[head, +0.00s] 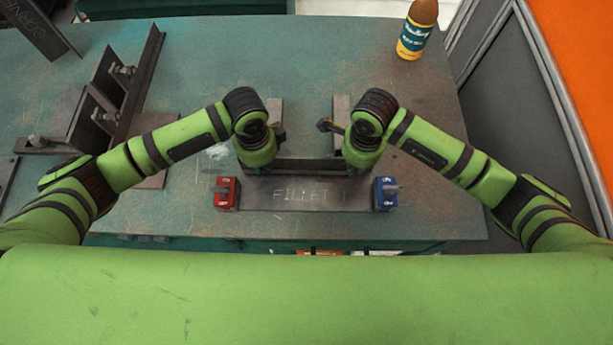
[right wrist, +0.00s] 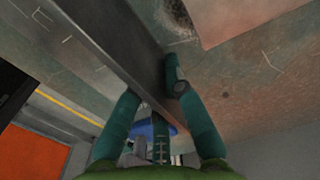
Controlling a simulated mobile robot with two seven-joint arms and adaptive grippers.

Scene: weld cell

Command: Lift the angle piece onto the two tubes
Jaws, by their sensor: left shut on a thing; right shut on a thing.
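The angle piece (head: 308,166) is a long dark steel bar lying left to right in the head view, between my two wrists. My left gripper (head: 257,169) is shut on its left part and my right gripper (head: 361,168) is shut on its right part. My wrists hide most of both grippers from above. In the right wrist view the dark bar (right wrist: 105,45) runs between the teal fingers (right wrist: 160,110). Two grey pieces that look like the tubes, left (head: 275,108) and right (head: 341,106), show behind the bar, partly hidden by my wrists. I cannot tell the bar's height.
A plate marked FILLET (head: 300,196) lies in front of the bar, with a red block (head: 227,193) and a blue block (head: 386,193) at its ends. A clamped steel fixture (head: 135,90) stands left. A bottle (head: 415,30) stands back right. The table's back middle is clear.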

